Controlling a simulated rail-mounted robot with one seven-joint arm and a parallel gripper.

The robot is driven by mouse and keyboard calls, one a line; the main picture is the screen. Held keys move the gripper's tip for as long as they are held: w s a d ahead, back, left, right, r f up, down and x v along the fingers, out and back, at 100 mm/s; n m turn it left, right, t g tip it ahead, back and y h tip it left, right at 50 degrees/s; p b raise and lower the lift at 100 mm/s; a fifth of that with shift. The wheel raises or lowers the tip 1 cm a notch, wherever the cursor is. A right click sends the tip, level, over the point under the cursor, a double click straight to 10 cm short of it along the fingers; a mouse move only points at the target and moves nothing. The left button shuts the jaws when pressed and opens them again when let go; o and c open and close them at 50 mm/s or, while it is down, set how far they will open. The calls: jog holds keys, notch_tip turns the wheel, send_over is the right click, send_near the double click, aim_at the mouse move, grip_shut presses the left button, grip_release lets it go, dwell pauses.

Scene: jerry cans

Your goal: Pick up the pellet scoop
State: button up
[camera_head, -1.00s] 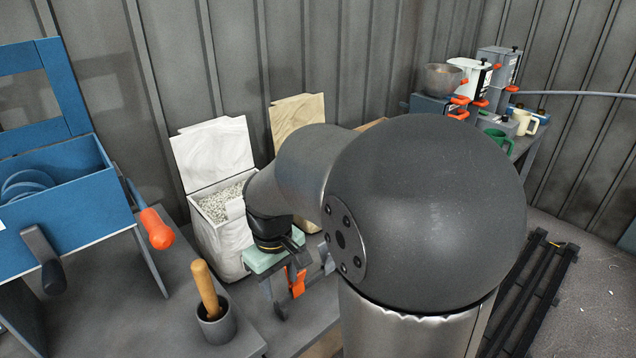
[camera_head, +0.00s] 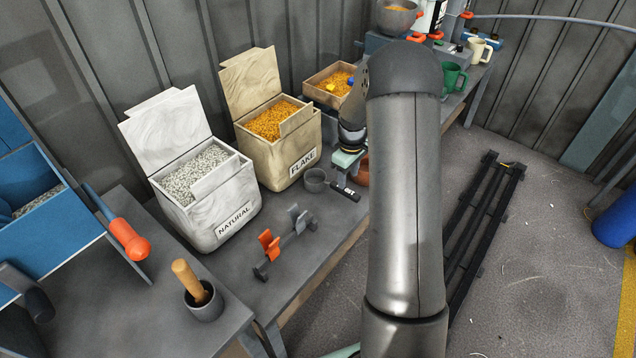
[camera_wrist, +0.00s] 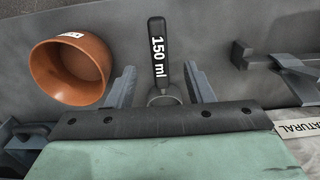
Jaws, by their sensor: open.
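The pellet scoop is a grey cup (camera_head: 316,181) with a black handle (camera_head: 345,191), lying on the bench in front of the FLAKE bag. In the wrist view its handle (camera_wrist: 157,48) reads "150 ml" and points away from my gripper. My gripper (camera_wrist: 163,84) is open, its two fingers apart on either side of the scoop's cup end in the picture. The cup is partly hidden behind the gripper's dark edge. I cannot tell the height gap.
An orange-brown bowl (camera_wrist: 70,70) stands close beside the left finger in the wrist view. The NATURAL bag (camera_head: 206,195) and FLAKE bag (camera_head: 278,145) stand behind.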

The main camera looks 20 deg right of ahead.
aim_at(347, 190)
notch_tip(347, 190, down, 8)
jog(key=shift+d+f+p, duration=0.1)
jog(key=shift+p, duration=0.35)
grip_shut()
